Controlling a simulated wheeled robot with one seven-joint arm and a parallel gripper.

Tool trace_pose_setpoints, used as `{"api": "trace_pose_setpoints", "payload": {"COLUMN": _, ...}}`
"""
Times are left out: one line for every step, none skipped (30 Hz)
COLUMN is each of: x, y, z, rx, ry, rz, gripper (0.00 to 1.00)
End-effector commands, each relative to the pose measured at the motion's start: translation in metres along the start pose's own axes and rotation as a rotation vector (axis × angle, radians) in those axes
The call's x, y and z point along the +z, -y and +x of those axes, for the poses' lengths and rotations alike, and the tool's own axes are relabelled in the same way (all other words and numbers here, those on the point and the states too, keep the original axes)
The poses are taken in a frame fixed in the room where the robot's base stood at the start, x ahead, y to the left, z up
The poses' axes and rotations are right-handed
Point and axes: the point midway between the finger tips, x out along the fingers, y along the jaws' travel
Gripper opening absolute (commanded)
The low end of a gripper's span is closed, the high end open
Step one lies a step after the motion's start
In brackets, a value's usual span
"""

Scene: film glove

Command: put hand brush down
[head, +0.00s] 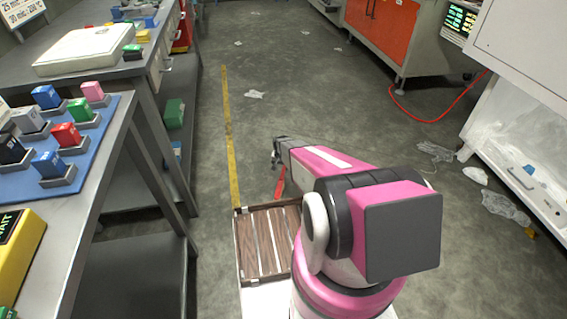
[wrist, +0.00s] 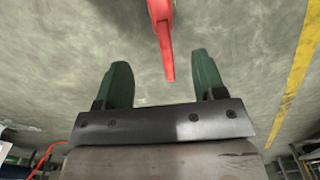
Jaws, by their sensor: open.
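The hand brush shows as a narrow red shape (head: 280,182) in the head view, just below the end of my arm and close to the far edge of a slatted wooden platform. In the wrist view its red handle (wrist: 163,38) comes in from the top edge and points down between the fingertips. My gripper (wrist: 160,64) is open, with its two dark green fingers wide apart and clear of the handle on both sides. In the head view my gripper (head: 275,155) is small and partly hidden by my arm. I cannot see bristles or tell whether the brush touches the floor.
The brown slatted platform (head: 262,245) lies before me, partly hidden by my arm. A yellow floor line (head: 230,130) runs left of my gripper. Workbenches (head: 105,190) stand on the left, an orange-doored cabinet (head: 382,30) at the back. Plastic scraps (head: 503,207) litter the right floor.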

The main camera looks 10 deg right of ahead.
Motion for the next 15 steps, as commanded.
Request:
{"api": "trace_pose_setpoints", "payload": {"x": 0.015, "y": -0.004, "z": -0.029, "rx": -0.001, "ry": -0.003, "rz": -0.016, "gripper": 0.64}}
{"api": "trace_pose_setpoints", "payload": {"x": 0.022, "y": -0.006, "z": -0.045, "rx": -0.001, "ry": -0.003, "rz": -0.028, "gripper": 0.64}}
{"api": "trace_pose_setpoints", "payload": {"x": 0.033, "y": -0.009, "z": -0.068, "rx": -0.002, "ry": -0.004, "rz": -0.046, "gripper": 0.64}}
{"api": "trace_pose_setpoints", "payload": {"x": 0.042, "y": -0.012, "z": -0.087, "rx": -0.002, "ry": -0.005, "rz": -0.062, "gripper": 0.64}}
{"api": "trace_pose_setpoints", "payload": {"x": 0.052, "y": -0.014, "z": -0.106, "rx": -0.002, "ry": -0.005, "rz": -0.077, "gripper": 0.64}}
{"api": "trace_pose_setpoints", "payload": {"x": 0.065, "y": -0.018, "z": -0.132, "rx": -0.002, "ry": -0.006, "rz": -0.100, "gripper": 0.64}}
{"api": "trace_pose_setpoints", "payload": {"x": 0.075, "y": -0.021, "z": -0.150, "rx": -0.002, "ry": -0.006, "rz": -0.117, "gripper": 0.64}}
{"api": "trace_pose_setpoints", "payload": {"x": 0.085, "y": -0.024, "z": -0.168, "rx": -0.002, "ry": -0.007, "rz": -0.134, "gripper": 0.64}}
{"api": "trace_pose_setpoints", "payload": {"x": 0.099, "y": -0.028, "z": -0.191, "rx": -0.002, "ry": -0.006, "rz": -0.156, "gripper": 0.64}}
{"api": "trace_pose_setpoints", "payload": {"x": 0.110, "y": -0.031, "z": -0.208, "rx": -0.002, "ry": -0.007, "rz": -0.172, "gripper": 0.64}}
{"api": "trace_pose_setpoints", "payload": {"x": 0.121, "y": -0.035, "z": -0.225, "rx": -0.002, "ry": -0.007, "rz": -0.189, "gripper": 0.64}}
{"api": "trace_pose_setpoints", "payload": {"x": 0.136, "y": -0.040, "z": -0.246, "rx": -0.002, "ry": -0.008, "rz": -0.211, "gripper": 0.64}}
{"api": "trace_pose_setpoints", "payload": {"x": 0.147, "y": -0.043, "z": -0.262, "rx": -0.002, "ry": -0.008, "rz": -0.228, "gripper": 0.64}}
{"api": "trace_pose_setpoints", "payload": {"x": 0.159, "y": -0.047, "z": -0.277, "rx": -0.002, "ry": -0.007, "rz": -0.243, "gripper": 0.64}}
{"api": "trace_pose_setpoints", "payload": {"x": 0.173, "y": -0.052, "z": -0.295, "rx": -0.002, "ry": -0.008, "rz": -0.265, "gripper": 0.64}}
